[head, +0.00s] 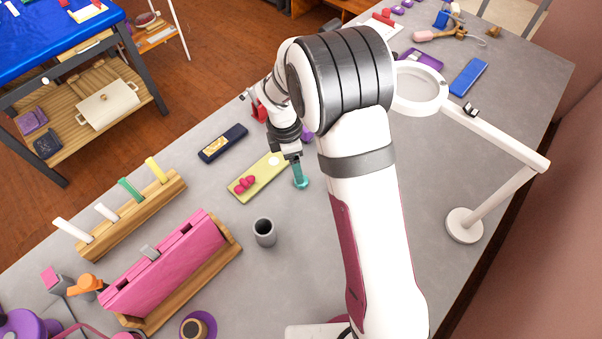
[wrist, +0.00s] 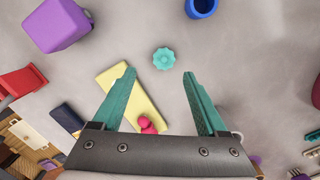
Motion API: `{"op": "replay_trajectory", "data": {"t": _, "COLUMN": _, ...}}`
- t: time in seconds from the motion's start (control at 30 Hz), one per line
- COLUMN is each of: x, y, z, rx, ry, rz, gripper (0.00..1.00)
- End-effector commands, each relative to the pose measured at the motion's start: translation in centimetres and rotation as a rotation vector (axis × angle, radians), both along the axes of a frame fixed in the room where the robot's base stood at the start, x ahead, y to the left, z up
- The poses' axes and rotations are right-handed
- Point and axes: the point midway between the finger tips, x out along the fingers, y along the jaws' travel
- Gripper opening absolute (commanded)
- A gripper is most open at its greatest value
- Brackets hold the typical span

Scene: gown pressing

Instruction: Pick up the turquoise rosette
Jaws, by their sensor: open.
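The turquoise rosette (wrist: 165,58) lies on the grey table, small and round with a scalloped edge. In the wrist view it sits just beyond and between the fingertips of my gripper (wrist: 160,73), with clear space to each side. My gripper is open and empty, with teal fingers. In the head view my gripper (head: 297,167) points down, and the rosette (head: 302,184) shows in part at the finger's lower end. I cannot tell the height gap there.
A yellow-green board (head: 272,167) with pink pieces (head: 245,184) lies left of the rosette. A grey cup (head: 264,232) stands in front. The wrist view shows a purple block (wrist: 60,26) and a blue cup (wrist: 201,7). A white ring lamp (head: 464,224) stands right.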

Motion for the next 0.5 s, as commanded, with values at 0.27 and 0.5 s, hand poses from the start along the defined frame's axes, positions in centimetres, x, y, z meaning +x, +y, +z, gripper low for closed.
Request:
{"op": "replay_trajectory", "data": {"t": 0.27, "x": -0.4, "y": -1.1, "z": -4.8, "rx": 0.000, "ry": 0.003, "rz": -0.003, "gripper": 0.76}}
{"op": "replay_trajectory", "data": {"t": 0.5, "x": -0.4, "y": -1.2, "z": -5.4, "rx": 0.002, "ry": 0.001, "rz": -0.003, "gripper": 0.76}}
